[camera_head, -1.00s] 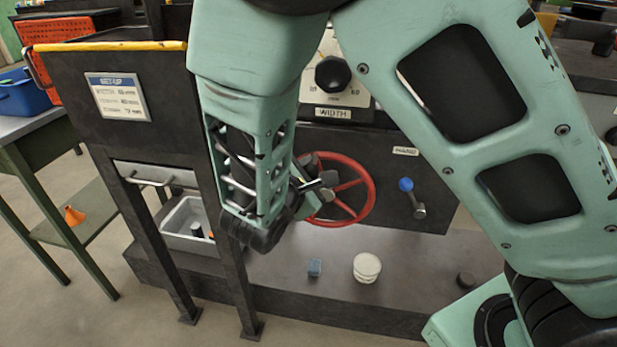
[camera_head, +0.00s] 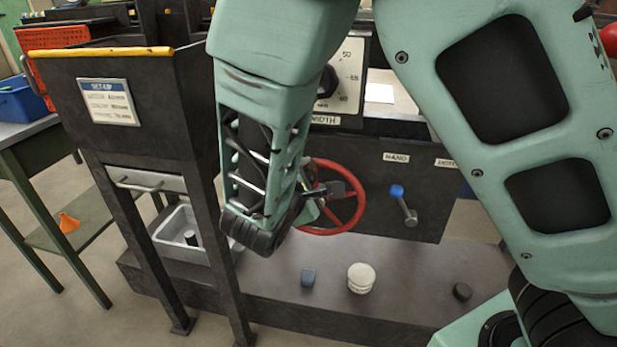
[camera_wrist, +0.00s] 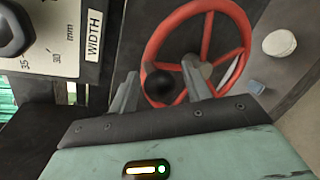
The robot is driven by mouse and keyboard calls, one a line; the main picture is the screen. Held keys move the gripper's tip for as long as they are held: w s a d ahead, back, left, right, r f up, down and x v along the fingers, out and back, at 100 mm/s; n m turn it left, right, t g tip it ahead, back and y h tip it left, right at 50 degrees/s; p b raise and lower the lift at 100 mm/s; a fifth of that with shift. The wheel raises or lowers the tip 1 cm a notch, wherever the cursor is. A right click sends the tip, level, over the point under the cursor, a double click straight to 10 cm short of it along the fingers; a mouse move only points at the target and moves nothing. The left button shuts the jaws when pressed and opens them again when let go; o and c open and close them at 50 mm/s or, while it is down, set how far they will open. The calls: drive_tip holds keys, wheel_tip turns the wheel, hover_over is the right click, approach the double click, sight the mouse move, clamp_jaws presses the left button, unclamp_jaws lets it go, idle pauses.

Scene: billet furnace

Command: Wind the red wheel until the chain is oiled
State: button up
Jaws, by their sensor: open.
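The red wheel (camera_head: 352,213) is a spoked handwheel on the dark machine front, partly hidden behind my arm in the head view. In the wrist view the red wheel (camera_wrist: 242,33) shows nearly whole, with a black ball knob (camera_wrist: 158,87) at its rim on the near side. My gripper (camera_wrist: 160,72) is open, with one finger on each side of the knob in the picture; I cannot tell whether they touch it. In the head view my gripper (camera_head: 330,195) is in front of the wheel. No chain can be made out.
A blue-tipped lever (camera_head: 397,192) sits right of the wheel. A WIDTH dial (camera_head: 350,75) is above. A blue block (camera_head: 308,278), a white round stack (camera_head: 361,278) and a dark puck (camera_head: 462,291) lie on the plinth below. A grey bin (camera_head: 170,240) stands left.

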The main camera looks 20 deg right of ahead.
drive_tip(key=shift+a, duration=0.15)
drive_tip(key=shift+s+a+r, duration=0.15)
drive_tip(key=shift+s+a, duration=0.05)
drive_tip(key=p+v, duration=0.3)
drive_tip(key=v, duration=1.3)
drive_tip(key=shift+s+a, duration=0.2)
drive_tip(key=shift+s, duration=0.05)
drive_tip(key=s+d+f+m+g+y, duration=0.2)
drive_tip(key=s+d+m+g+y, duration=0.15)
drive_tip(key=s+d+g, duration=0.45)
drive_tip(key=s+a+r+m+g+y, duration=0.1)
drive_tip(key=s+a+m+g+y, duration=0.3)
drive_tip(key=y, duration=0.3)
wheel_tip(320, 180, up, 22)
drive_tip(key=t+p, duration=0.1)
drive_tip(key=p, duration=2)
drive_tip(key=shift+s+a+m+p, duration=0.2)
drive_tip(key=shift+s+m+p, duration=0.15)
drive_tip(key=shift+s+m, duration=0.1)
drive_tip(key=shift+r, duration=0.1)
